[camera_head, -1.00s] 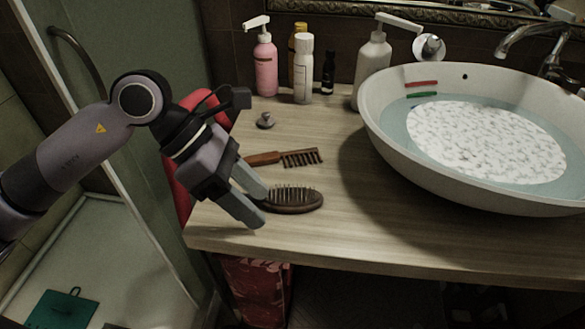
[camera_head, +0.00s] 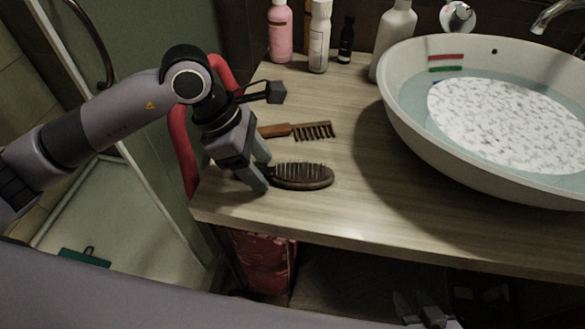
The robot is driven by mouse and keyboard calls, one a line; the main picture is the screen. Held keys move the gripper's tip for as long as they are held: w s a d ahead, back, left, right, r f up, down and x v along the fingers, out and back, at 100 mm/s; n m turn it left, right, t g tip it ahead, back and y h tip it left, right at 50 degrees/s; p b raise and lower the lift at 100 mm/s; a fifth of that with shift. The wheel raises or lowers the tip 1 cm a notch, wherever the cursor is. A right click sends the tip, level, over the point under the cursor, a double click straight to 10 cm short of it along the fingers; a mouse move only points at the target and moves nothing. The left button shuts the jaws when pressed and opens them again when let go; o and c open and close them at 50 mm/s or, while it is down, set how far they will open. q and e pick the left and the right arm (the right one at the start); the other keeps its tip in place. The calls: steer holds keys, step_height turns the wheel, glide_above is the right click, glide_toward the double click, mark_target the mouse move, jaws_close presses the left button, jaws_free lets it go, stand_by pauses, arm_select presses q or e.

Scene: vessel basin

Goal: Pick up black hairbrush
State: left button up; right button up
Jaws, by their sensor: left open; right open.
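The dark hairbrush (camera_head: 302,178) lies on the wooden counter near its front left edge, bristles up, with its rounded head to the right. My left gripper (camera_head: 265,175) is open at the brush's handle end, with one finger on the far side and one on the near side. The handle is mostly hidden by the fingers, and I cannot tell whether they touch it. My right gripper (camera_head: 425,310) is open and empty at the bottom of the view, below the counter's front edge.
A brown comb (camera_head: 298,131) lies just behind the brush. A large white basin (camera_head: 405,115) with water stands to the right. A pink bottle (camera_head: 280,32), a white bottle (camera_head: 319,38) and other bottles stand at the back. The counter (camera_head: 370,225) is clear right of the brush.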

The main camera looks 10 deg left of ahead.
arm_select(q)
jaws_close()
steer(key=shift+r, duration=0.15)
step_height(320, 180, up, 20)
stand_by(0.5)
